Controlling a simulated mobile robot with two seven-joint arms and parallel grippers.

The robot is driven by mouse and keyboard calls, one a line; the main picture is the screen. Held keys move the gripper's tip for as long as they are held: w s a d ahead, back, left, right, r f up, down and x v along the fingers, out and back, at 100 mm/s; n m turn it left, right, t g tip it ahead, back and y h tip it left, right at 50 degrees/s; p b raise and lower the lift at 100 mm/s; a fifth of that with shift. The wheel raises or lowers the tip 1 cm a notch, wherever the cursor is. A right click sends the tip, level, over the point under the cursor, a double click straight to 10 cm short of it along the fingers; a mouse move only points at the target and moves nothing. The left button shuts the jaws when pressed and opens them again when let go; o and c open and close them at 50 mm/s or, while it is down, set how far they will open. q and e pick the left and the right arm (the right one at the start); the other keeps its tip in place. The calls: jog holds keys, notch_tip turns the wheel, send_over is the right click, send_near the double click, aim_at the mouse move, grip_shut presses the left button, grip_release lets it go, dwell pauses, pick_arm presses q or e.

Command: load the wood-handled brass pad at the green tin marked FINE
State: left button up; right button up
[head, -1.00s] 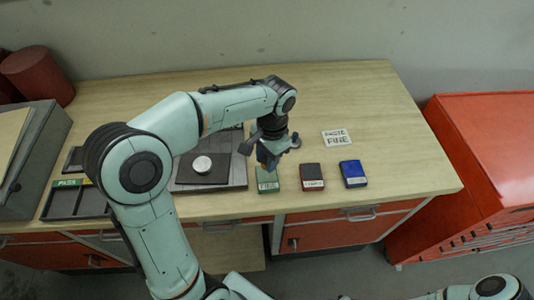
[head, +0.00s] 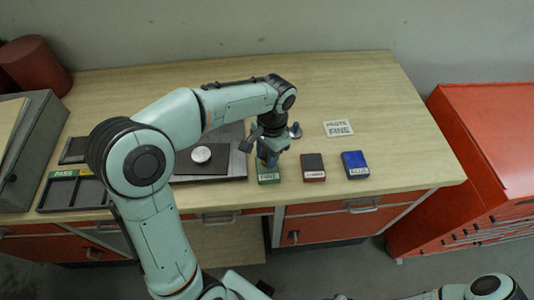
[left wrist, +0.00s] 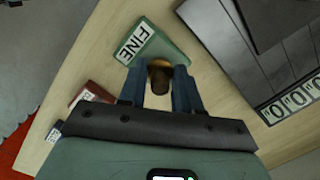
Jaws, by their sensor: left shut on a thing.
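My left gripper (head: 268,158) is shut on the wood-handled pad, pointing down just above or at the green tin (head: 267,178). In the left wrist view the pad (left wrist: 159,79) shows as a dark round handle end with a brown rim between the blue fingers (left wrist: 167,92). The green tin (left wrist: 168,49), with a white label reading FINE, lies just beyond it, and the pad overlaps the tin's near edge. I cannot tell whether pad and tin touch. The brass face is hidden. My right gripper is out of view.
A dark red tin (head: 313,168) and a blue tin (head: 355,165) stand right of the green one. A card reading FINE (head: 338,128) lies behind.

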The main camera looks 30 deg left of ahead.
aim_at(265, 154)
pick_arm(q)
jog(key=shift+f, duration=0.6)
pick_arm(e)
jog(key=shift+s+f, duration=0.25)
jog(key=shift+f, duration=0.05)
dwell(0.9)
pick_arm(q)
jog(key=shift+r, duration=0.1)
jog(key=shift+r+p, duration=0.55)
jog(key=shift+r, duration=0.8)
jog(key=shift+w+r+p, duration=0.1)
jog(key=shift+r+p, duration=1.05)
jog(key=shift+r, duration=1)
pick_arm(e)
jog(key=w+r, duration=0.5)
